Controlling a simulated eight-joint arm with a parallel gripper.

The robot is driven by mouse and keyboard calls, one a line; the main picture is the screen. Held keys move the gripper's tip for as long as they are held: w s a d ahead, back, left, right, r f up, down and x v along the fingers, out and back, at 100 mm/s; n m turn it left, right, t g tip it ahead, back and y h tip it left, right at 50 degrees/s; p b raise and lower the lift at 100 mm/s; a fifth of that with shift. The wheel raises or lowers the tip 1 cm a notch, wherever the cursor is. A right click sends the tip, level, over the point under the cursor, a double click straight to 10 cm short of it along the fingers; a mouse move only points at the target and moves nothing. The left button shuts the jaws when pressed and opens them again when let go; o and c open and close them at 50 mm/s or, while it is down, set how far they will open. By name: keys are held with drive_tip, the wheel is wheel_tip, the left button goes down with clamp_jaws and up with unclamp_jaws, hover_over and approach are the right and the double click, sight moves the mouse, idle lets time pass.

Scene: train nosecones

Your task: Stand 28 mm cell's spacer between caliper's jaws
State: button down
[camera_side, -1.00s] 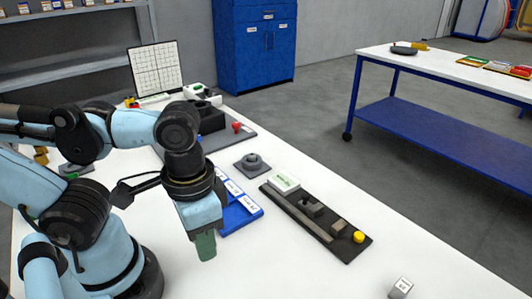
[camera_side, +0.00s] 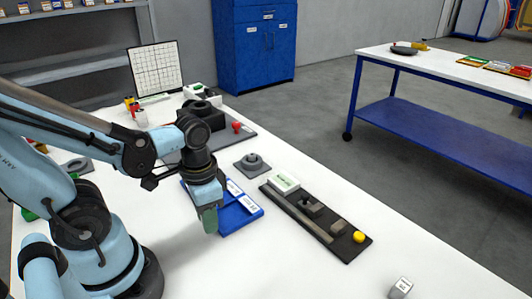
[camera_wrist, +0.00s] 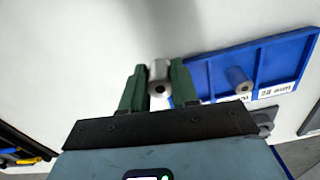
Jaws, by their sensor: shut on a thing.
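In the wrist view my gripper (camera_wrist: 157,78) has its green fingers shut on a grey cylindrical spacer (camera_wrist: 159,72) with a dark hole in its end face. In the side view my gripper (camera_side: 208,220) is beside the left edge of the blue tray (camera_side: 240,216), and the spacer is hidden. The tray (camera_wrist: 290,62) fills the right of the wrist view. Another grey spacer (camera_wrist: 238,78) stands in it near upside-down labels, one apparently reading 28 mm. The caliper (camera_side: 318,221) lies on a dark base to the right, with its grey jaws up and a yellow knob (camera_side: 359,236).
A white box with a green label (camera_side: 284,183) sits at the caliper's far end. A grey round fixture (camera_side: 252,163) stands behind the tray. A small grey block (camera_side: 400,287) lies at the front right.

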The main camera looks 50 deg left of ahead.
sight(211, 239)
drive_tip(key=shift+a+f, duration=0.1)
drive_tip(key=shift+f, duration=2)
drive_tip(key=shift+w+f, duration=0.1)
drive_tip(key=shift+f, duration=0.05)
drive_tip(key=c, duration=0.9)
unclamp_jaws()
drive_tip(key=shift+o, duration=0.2)
drive_tip(key=shift+r, duration=6.1)
drive_tip(key=shift+o, duration=0.4)
drive_tip(key=w+d+r+n+t, duration=0.1)
drive_tip(key=w+t, duration=0.6)
drive_tip(key=w, duration=0.2)
drive_tip(key=shift+r+n, duration=0.25)
drive_tip(key=shift+n, duration=0.05)
